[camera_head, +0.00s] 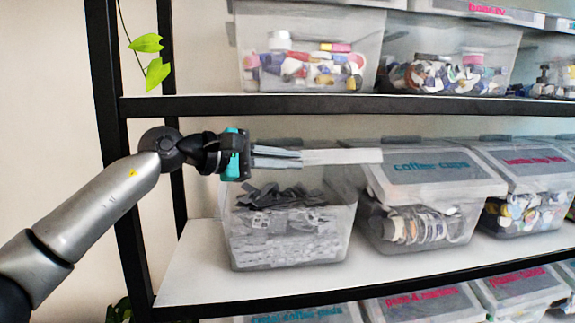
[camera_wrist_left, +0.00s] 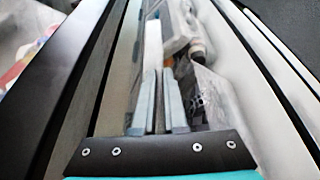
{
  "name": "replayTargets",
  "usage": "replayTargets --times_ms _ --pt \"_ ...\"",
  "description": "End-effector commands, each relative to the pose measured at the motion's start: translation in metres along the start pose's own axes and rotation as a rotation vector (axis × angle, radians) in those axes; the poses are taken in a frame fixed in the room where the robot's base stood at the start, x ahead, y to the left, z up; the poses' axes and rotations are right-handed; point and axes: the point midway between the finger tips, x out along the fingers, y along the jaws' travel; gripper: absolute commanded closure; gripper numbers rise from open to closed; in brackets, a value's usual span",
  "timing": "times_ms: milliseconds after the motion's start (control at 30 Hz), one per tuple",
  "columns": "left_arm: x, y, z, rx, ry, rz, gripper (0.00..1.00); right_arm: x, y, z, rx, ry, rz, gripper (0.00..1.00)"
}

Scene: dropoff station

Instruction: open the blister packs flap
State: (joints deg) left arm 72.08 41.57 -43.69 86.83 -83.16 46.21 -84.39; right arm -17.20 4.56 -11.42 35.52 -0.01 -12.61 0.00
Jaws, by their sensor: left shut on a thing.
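The blister packs bin (camera_head: 290,250) is a clear plastic box on the middle shelf, holding dark and grey packs. Its flap (camera_head: 343,156) shows as a thin pale strip, nearly level and almost edge-on, above the bin's front. My left gripper (camera_head: 300,157) comes in from the left and is shut on the flap's left part. In the left wrist view, the two grey fingers (camera_wrist_left: 160,105) close together on the pale flap strip (camera_wrist_left: 152,50). The gripper and flap hide part of the bin's upper area. My right gripper is not in view.
The coffee caps bin (camera_head: 425,240), with its lid closed, stands close on the right. The upper shelf (camera_head: 350,106) runs above with more bins. A black shelf post (camera_head: 120,190) stands at left. Some bare shelf (camera_head: 192,262) lies left of the blister packs bin.

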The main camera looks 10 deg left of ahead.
Motion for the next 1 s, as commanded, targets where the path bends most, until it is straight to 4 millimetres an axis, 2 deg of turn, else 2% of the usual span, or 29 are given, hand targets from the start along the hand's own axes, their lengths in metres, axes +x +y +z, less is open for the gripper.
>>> replayTargets --times_ms 367,400,633,867,1000 --pt "-0.0013 0.0049 0.0010 0.006 0.000 0.012 1.00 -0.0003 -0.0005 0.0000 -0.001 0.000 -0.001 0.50" --pt "-0.0013 0.0049 0.0010 0.006 0.000 0.012 0.88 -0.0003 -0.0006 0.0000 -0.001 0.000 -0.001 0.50" --pt "-0.0009 0.0034 0.0006 0.004 0.000 0.007 0.62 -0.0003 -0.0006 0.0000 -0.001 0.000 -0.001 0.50" --pt "-0.0008 0.0023 0.0003 0.003 0.000 0.005 0.62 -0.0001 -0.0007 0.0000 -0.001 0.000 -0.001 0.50" --pt "-0.0083 0.0017 -0.0006 0.004 0.001 0.006 0.62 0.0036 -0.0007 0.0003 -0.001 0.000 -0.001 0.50"
